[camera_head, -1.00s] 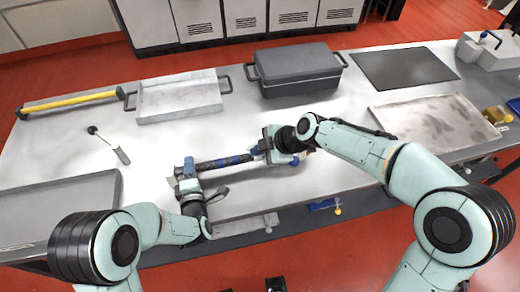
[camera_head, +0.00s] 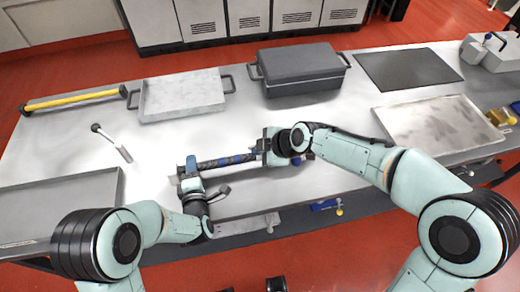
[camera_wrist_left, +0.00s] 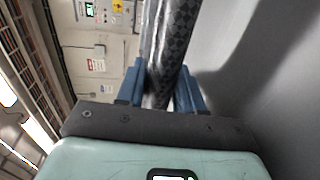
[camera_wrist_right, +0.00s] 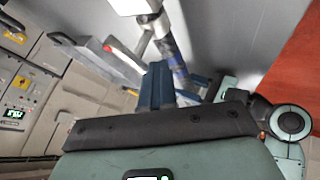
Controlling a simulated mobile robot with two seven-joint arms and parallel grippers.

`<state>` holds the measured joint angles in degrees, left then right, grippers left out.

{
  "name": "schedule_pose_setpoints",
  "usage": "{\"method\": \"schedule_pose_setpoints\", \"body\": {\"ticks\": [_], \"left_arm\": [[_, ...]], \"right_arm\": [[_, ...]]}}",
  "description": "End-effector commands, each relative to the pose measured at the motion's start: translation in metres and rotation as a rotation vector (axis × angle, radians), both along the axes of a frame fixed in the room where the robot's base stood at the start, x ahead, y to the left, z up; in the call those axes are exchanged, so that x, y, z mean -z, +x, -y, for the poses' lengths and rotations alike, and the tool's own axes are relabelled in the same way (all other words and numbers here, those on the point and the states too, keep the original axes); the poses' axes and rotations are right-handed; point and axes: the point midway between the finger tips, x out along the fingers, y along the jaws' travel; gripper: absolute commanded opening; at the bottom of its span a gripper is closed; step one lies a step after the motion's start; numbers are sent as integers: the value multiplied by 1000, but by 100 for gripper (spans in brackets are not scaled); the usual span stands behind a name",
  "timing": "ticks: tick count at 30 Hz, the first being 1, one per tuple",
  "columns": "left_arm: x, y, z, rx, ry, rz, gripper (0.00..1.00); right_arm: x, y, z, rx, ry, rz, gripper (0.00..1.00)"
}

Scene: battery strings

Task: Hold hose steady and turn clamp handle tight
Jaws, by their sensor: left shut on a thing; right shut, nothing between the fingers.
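The dark hose (camera_head: 222,162) with blue bands lies lengthwise over the front part of the metal table. My left gripper (camera_head: 190,168) is shut around its left end; the left wrist view shows the checkered hose (camera_wrist_left: 168,45) between the blue fingers. My right gripper (camera_head: 265,148) is at the hose's right end, shut with nothing between its fingers. In the right wrist view its blue fingers (camera_wrist_right: 180,88) stand beside the hose (camera_wrist_right: 175,58), which shows beyond them. I cannot make out the clamp handle; my right gripper and wrist cover that end.
A tool with a black head (camera_head: 112,142) lies to the left. A grey handled tray (camera_head: 180,97), a dark lidded case (camera_head: 300,70) and a black plate (camera_head: 408,69) stand behind. Another tray (camera_head: 440,122) lies to the right. The table between hose and case is clear.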

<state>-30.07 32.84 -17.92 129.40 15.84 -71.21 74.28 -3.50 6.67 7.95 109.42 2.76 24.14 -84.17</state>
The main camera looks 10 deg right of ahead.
Motion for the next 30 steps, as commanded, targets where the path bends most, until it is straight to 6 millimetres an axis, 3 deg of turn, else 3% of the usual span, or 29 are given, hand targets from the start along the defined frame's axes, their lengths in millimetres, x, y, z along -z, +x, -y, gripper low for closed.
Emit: {"method": "schedule_pose_setpoints", "body": {"ticks": [1, 30], "left_arm": [[10, -5, -1, 2, 5, -30, 0], [10, -5, 0, 3, 4, -30, 0]], "right_arm": [[2, 1, 1, 7, -1, 1, 0], [2, 2, -3, 132, -2, -1, 0]]}}
